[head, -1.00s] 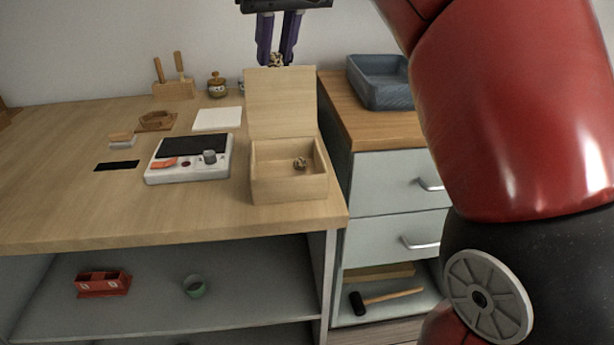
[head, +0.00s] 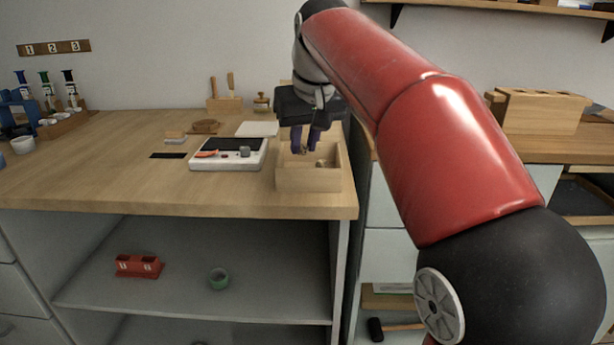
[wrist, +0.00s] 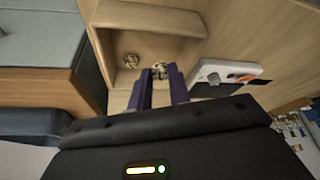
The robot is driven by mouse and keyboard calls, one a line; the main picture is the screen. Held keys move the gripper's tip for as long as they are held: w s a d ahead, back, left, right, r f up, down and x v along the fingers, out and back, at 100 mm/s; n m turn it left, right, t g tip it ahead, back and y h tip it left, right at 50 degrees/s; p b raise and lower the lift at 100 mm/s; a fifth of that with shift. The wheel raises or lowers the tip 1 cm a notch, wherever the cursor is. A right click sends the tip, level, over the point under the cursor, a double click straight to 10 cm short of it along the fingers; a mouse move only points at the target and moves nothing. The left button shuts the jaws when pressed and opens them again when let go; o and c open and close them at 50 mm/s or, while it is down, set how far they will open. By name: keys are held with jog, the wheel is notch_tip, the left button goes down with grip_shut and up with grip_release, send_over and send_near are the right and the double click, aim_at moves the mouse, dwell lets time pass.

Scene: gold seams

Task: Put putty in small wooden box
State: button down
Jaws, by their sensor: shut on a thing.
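The small wooden box (head: 308,181) stands open near the right front edge of the wooden bench. My gripper (head: 302,150) points down within the box opening, towards its left side. It is shut on a small speckled brown lump of putty, which shows between the fingertips in the wrist view (wrist: 159,70). A second, similar lump (head: 321,163) lies inside the box to the right; it also shows in the wrist view (wrist: 131,61). I cannot tell whether the held lump touches the box floor. My gripper and arm hide most of the raised lid.
A white scale (head: 228,154) with a dark top stands just left of the box. A white square tile (head: 257,129) lies behind it. A wooden rack (head: 535,111) stands on the right-hand cabinet. The bench's left front is clear.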

aim_at(305, 165)
jog(key=shift+f+b, duration=2.15)
jog(key=shift+f, duration=0.15)
jog(key=shift+f, duration=0.1)
jog(key=shift+f, duration=0.15)
jog(key=c, duration=1.3)
grip_release()
jog(key=shift+r, duration=0.55)
jog(key=p+v, duration=0.4)
jog(key=v, duration=0.7)
jog(key=shift+s+r, duration=0.15)
jog(key=shift+s, duration=0.05)
